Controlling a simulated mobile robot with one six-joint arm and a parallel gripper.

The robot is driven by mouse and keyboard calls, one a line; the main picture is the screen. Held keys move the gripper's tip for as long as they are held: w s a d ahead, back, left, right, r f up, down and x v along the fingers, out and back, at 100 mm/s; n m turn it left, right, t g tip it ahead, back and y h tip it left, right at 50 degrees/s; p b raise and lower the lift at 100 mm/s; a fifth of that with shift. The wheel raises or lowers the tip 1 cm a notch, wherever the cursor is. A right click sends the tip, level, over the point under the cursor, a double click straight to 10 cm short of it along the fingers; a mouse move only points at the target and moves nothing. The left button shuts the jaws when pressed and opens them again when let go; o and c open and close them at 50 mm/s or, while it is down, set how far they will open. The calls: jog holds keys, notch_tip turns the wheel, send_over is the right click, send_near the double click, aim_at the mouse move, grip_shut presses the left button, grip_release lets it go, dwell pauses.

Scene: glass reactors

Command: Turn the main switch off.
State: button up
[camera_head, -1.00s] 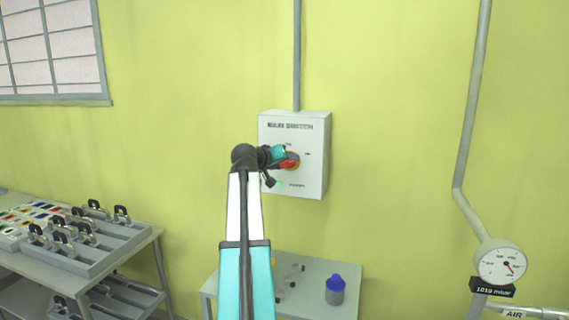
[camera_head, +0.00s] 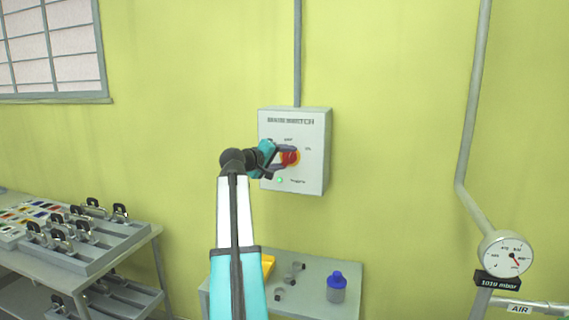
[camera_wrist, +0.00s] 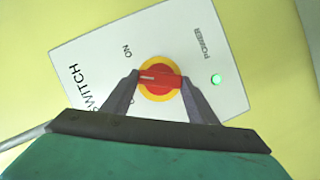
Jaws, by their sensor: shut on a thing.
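The main switch box (camera_head: 313,175) is a pale grey box on the wall, lettered as a switch. Its red rotary handle (camera_head: 290,158) sits on a yellow disc. In the wrist view the red handle (camera_wrist: 161,79) lies about level, its white mark at the left end. That mark points between the ON label and a label partly hidden by a finger. My gripper (camera_head: 284,161) is at the box front, one finger at each end of the handle, shut on it. The gripper fingers (camera_wrist: 160,86) also show in the wrist view. The green power lamp (camera_wrist: 216,79) is lit.
A small grey table (camera_head: 318,271) with a blue-capped bottle (camera_head: 337,287) stands below the box. A bench with a padlock rack (camera_head: 85,250) is at left. A pressure gauge (camera_head: 507,255) on a pipe is at right. The wall around the box is clear.

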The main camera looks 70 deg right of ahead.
jog(key=n+b, duration=0.1)
jog(key=n+g+h+b, duration=0.1)
jog(key=n, duration=0.1)
jog(key=shift+w+f+n, duration=0.1)
jog(key=shift+f+n, duration=0.2)
jog(key=shift+n+h, duration=0.4)
jog(key=shift+n, duration=0.4)
jog(key=o, duration=1.1)
jog(key=shift+a+b, duration=0.1)
jog(key=shift+b, duration=0.2)
jog(key=b+v, duration=0.2)
jog(key=v, duration=1.1)
jog(key=shift+w+a+f, duration=0.1)
jog(key=shift+w+a, duration=0.1)
jog(key=shift+w, duration=0.1)
